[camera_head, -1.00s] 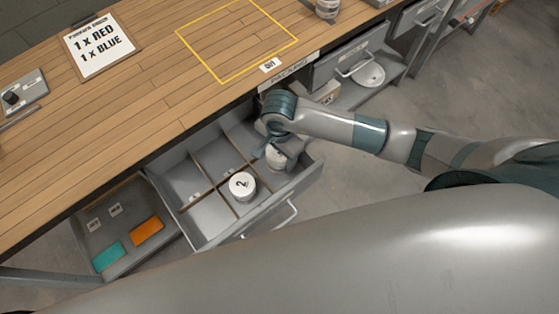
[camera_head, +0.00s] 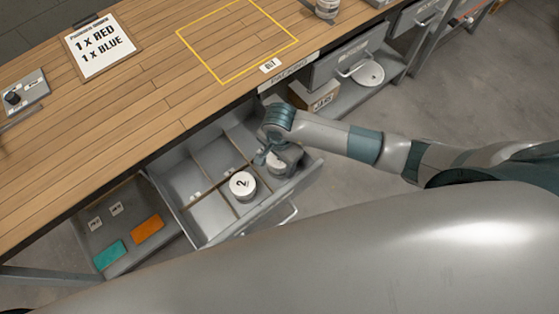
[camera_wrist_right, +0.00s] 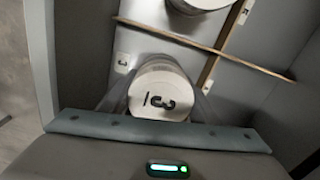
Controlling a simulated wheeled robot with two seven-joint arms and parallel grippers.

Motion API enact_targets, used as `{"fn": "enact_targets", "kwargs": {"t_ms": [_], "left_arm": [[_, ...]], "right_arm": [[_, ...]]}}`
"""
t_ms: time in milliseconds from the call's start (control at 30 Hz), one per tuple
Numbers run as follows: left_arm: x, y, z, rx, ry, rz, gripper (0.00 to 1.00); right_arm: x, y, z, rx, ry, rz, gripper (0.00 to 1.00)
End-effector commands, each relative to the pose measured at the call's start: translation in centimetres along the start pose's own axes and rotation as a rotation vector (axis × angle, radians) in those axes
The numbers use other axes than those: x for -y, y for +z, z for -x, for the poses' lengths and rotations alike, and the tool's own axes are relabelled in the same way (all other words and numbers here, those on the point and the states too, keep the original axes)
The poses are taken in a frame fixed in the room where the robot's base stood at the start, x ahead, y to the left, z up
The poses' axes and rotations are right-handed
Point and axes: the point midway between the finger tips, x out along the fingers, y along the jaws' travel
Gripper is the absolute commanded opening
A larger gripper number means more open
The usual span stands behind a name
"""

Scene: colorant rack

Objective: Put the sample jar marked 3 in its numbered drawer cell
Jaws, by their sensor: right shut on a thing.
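The sample jar marked 3 (camera_wrist_right: 160,92) is white-lidded and fills the middle of the right wrist view. My right gripper (camera_head: 277,160) is shut on it, with a finger on each side of the jar. In the head view the jar is mostly hidden by the gripper. It is at the right end of the open, divided drawer (camera_head: 208,222), within a corner cell's outline; whether it touches the floor I cannot tell. A small label, seemingly a 3 (camera_wrist_right: 122,62), shows beside it. My left gripper is not in view.
A jar marked 2 (camera_head: 242,185) stands in the adjoining cell, beyond a thin wooden divider (camera_wrist_right: 205,72). Other cells look empty. A lower tray holds a teal block (camera_head: 109,255) and an orange block (camera_head: 147,230). The wooden worktop (camera_head: 120,120) overhangs the drawer's back.

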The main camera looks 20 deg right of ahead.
Motion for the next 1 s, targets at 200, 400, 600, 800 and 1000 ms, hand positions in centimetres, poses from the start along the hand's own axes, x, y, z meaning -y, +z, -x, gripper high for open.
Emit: {"fn": "enact_targets", "kwargs": {"t_ms": [200,400,600,800,1000], "left_arm": [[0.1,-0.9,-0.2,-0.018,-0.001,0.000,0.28],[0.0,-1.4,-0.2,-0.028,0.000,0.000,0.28],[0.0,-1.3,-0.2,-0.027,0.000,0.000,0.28],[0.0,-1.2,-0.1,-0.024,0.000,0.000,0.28],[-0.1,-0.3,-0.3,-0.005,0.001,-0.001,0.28]], "right_arm": [[0.1,0.0,-0.2,0.000,-0.001,0.000,0.28],[0.0,0.0,-0.2,0.000,-0.001,0.000,0.74],[0.0,0.0,-0.2,0.000,0.000,0.000,0.74],[0.0,0.0,-0.1,0.000,0.000,0.000,0.74],[0.2,-0.1,1.0,-0.001,-0.004,0.001,0.74]]}}
